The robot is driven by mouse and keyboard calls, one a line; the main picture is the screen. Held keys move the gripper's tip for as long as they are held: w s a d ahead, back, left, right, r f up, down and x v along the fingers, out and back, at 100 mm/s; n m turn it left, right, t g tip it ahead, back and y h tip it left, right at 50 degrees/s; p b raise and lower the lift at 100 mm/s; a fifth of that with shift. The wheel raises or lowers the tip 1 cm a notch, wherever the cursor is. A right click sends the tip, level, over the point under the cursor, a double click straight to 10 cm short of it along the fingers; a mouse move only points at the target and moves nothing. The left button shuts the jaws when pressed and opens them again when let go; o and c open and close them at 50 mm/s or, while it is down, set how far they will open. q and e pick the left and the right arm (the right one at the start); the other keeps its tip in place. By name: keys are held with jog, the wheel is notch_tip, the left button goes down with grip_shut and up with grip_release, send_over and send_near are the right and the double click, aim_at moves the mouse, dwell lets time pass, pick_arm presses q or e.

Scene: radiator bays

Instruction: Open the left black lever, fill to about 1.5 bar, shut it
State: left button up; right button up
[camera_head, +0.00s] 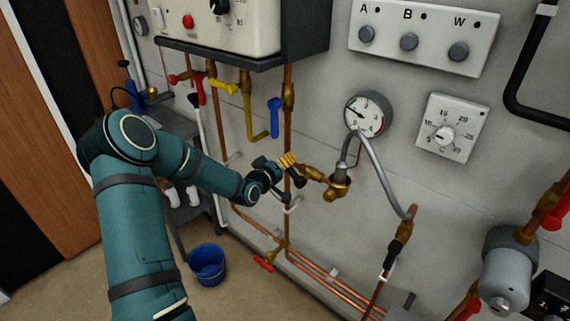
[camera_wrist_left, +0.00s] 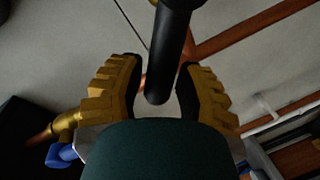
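The left black lever (camera_head: 298,180) sits on a brass valve (camera_head: 313,173) in the wall pipework, left of the grey flexible hose (camera_head: 382,175). My left gripper (camera_head: 288,163) is at this lever. In the left wrist view the lever (camera_wrist_left: 167,58) hangs between the two ridged yellow fingers (camera_wrist_left: 161,92); the fingers stand apart around it, with a narrow gap on the left side. A second black lever (camera_head: 390,258) is on the valve at the hose's lower right end. The round pressure gauge (camera_head: 368,114) is above; its needle is too small to read exactly. My right gripper is out of view.
Copper pipes (camera_head: 288,215) run close behind the gripper. A blue-handled valve (camera_head: 275,117) and a yellow one (camera_head: 223,86) hang above left. A thermostat (camera_head: 450,128) is on the wall right of the gauge. A blue bucket (camera_head: 207,264) stands on the floor below.

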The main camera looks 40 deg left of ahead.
pick_arm(q)
jog(key=shift+o, duration=0.9)
jog(key=s+r, duration=0.2)
jog(key=s, duration=0.9)
jog(key=shift+s+d, duration=0.25)
jog(key=shift+s, duration=0.15)
dwell(5.6)
